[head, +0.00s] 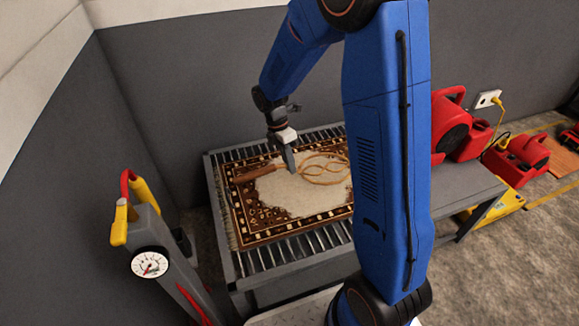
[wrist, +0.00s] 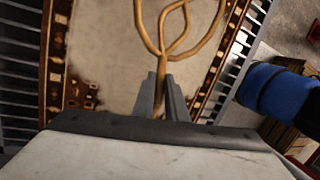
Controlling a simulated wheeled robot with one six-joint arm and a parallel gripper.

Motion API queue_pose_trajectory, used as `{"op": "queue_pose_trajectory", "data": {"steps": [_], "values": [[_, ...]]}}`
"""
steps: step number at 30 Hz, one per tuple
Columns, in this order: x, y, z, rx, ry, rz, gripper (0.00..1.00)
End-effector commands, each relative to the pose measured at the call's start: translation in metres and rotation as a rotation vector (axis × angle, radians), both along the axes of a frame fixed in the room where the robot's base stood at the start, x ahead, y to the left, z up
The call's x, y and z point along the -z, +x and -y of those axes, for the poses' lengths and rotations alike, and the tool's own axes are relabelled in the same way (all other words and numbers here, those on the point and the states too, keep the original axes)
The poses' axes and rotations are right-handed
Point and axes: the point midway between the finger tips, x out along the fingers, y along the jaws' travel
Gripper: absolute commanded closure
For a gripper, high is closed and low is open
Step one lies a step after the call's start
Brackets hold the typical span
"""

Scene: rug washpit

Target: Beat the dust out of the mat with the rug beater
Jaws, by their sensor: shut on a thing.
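The mat (head: 292,210) lies on a slatted metal rack, with a dark brown patterned border and a large pale, dusty-looking patch over its middle. The rug beater (head: 325,169) has looped cane at the right and a brown handle at the left. My gripper (head: 290,168) points down over the mat and is shut on the beater between its handle and loops. In the wrist view, the beater's cane loops (wrist: 180,22) extend ahead from between the fingers (wrist: 162,98). I cannot tell whether the beater touches the mat.
The slatted rack (head: 300,257) stands near grey walls. A pump-like tool with yellow handles and a gauge (head: 151,262) stands at the front left. Red blowers (head: 450,130) (head: 517,158) are at the right. The floor (head: 500,260) at the lower right is clear.

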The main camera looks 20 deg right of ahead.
Motion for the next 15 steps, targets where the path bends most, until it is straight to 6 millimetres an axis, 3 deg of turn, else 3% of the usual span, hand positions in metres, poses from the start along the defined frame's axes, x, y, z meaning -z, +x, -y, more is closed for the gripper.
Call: {"op": "queue_pose_trajectory", "data": {"steps": [5,13,15], "values": [[0.004,0.000,0.000,0.000,0.000,-0.001,1.00],[0.045,0.000,0.000,0.000,-0.001,-0.002,1.00],[0.041,0.001,0.000,0.000,-0.001,0.001,1.00]]}}
